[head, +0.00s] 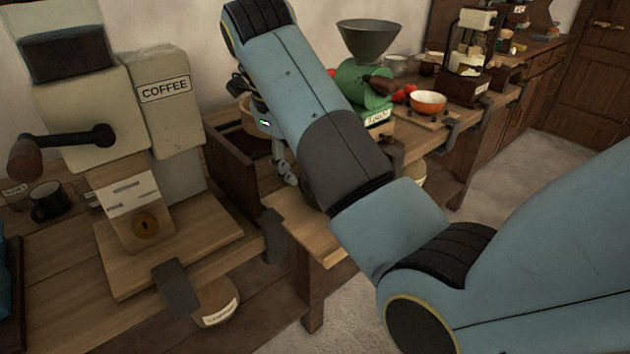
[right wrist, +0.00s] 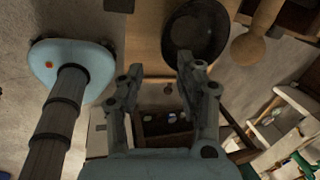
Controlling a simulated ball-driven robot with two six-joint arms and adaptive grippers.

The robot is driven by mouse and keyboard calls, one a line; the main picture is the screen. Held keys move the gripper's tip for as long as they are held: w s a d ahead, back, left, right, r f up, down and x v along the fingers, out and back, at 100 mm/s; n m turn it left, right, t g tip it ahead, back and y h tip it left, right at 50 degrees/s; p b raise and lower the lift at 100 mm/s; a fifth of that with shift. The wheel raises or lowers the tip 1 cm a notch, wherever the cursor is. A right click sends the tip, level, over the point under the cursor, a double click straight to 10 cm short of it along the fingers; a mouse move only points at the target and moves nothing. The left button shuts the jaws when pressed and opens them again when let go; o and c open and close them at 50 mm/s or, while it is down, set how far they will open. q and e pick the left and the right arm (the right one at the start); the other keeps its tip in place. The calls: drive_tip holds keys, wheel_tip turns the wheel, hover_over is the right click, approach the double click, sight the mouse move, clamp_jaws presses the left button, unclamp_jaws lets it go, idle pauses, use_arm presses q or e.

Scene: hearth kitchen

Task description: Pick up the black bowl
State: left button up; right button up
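The black bowl (right wrist: 197,30) shows in the right wrist view as a dark, round, shiny dish near the top, on a light wooden surface (right wrist: 148,40). I cannot make it out in the head view, where my right arm covers part of the counter. My right gripper (right wrist: 156,70) has its two fingers wide apart with nothing between them. The bowl lies beyond the fingertips, toward the right finger, and looks apart from them. In the head view the right gripper (head: 284,166) is partly hidden behind my arm, beside a dark wooden box (head: 232,168). My left gripper is not in view.
A coffee machine (head: 170,90) and a black mug (head: 48,202) stand on the left counter. A green grinder (head: 360,85) and an orange bowl (head: 427,102) stand farther back. A rounded wooden object (right wrist: 247,48) lies right of the black bowl. Open floor (head: 480,165) is at right.

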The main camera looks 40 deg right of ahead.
drive_tip(key=b, duration=0.4)
hover_over(314, 207)
drive_tip(key=a, duration=0.2)
wheel_tip(314, 207, down, 5)
drive_tip(key=shift+f, duration=0.15)
drive_tip(key=x, duration=0.4)
drive_tip(key=shift+d, duration=0.35)
drive_tip(key=shift+w+d+f, duration=0.1)
drive_tip(key=shift+w+f, duration=0.05)
drive_tip(key=shift+f, duration=0.3)
drive_tip(key=shift+c, duration=0.9)
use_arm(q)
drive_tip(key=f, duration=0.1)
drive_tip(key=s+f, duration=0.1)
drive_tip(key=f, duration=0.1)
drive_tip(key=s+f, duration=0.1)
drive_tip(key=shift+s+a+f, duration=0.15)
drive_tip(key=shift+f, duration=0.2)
use_arm(e)
clamp_jaws()
